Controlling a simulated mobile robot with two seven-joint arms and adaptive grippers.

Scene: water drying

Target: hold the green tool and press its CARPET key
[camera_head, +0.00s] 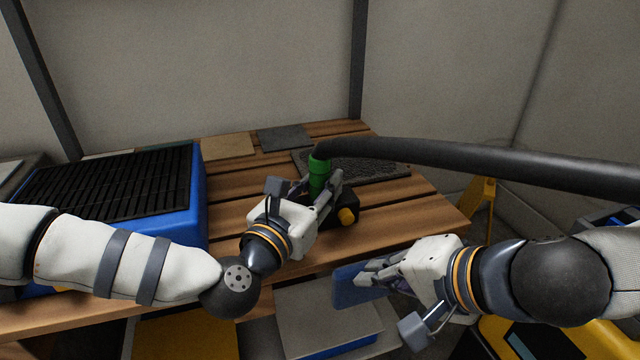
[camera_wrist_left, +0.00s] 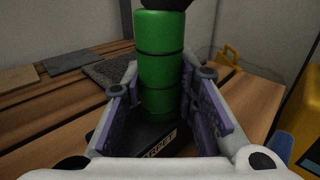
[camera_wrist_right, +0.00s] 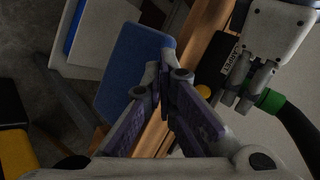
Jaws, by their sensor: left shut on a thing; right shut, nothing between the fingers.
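The green tool (camera_head: 319,168) stands on the wooden table with a black hose at its top and a black base. My left gripper (camera_head: 327,190) is shut around its green neck, which fills the space between the fingers in the left wrist view (camera_wrist_left: 160,85). The base bears a CARPET label (camera_wrist_left: 160,143), also seen in the right wrist view (camera_wrist_right: 231,58). A yellow knob-like part (camera_head: 347,216) sticks out of the base near the label. My right gripper (camera_head: 362,282) is shut and empty, lower and to the right of the base, apart from it.
A blue box with a black grille (camera_head: 110,182) stands on the left of the table. Flat sample pieces (camera_head: 228,147) lie at the back. The black hose (camera_head: 480,162) runs off to the right. A blue pad (camera_wrist_right: 135,65) lies beyond my right fingers, below table level.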

